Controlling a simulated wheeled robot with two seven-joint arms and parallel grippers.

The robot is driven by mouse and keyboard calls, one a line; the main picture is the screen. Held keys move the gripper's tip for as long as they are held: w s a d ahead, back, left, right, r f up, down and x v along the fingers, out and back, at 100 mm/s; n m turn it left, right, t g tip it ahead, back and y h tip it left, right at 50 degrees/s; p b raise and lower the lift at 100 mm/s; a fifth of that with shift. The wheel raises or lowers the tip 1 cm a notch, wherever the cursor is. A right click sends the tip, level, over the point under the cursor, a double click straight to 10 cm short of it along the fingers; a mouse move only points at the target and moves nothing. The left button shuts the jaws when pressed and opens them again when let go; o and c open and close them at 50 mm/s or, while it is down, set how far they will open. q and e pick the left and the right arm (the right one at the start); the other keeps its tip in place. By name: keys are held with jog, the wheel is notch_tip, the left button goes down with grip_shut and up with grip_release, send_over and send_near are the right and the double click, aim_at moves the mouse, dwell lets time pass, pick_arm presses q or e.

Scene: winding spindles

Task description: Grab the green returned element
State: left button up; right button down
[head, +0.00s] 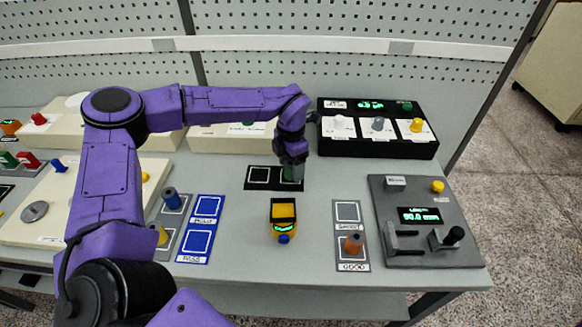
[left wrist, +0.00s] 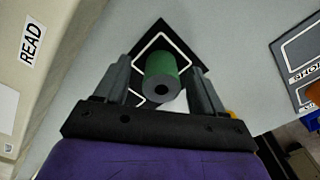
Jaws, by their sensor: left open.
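The green element (left wrist: 161,76) is a short cylinder with a dark hole in its grey end. It stands on a black mat (head: 258,185) with white-outlined squares, in the right-hand square in the head view. My left gripper (head: 294,172) is above it there and hides most of it; a bit of green (head: 289,174) shows. In the left wrist view my left gripper (left wrist: 160,92) is open, with one finger on either side of the cylinder. Whether the fingers touch it I cannot tell. My right gripper is not in view.
A yellow device (head: 284,212) stands in front of the mat. An orange spindle (head: 353,244) stands on a grey GOOD mat (head: 348,212) at right. A grey gauge panel (head: 398,185) is further right, and a black box (head: 350,146) is behind. Blue squares (head: 208,206) lie left.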

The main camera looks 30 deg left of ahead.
pick_arm(q)
jog(key=shift+s+r, duration=0.1)
jog(key=shift+s, duration=0.2)
jog(key=c, duration=1.1)
jog(key=shift+c, duration=0.2)
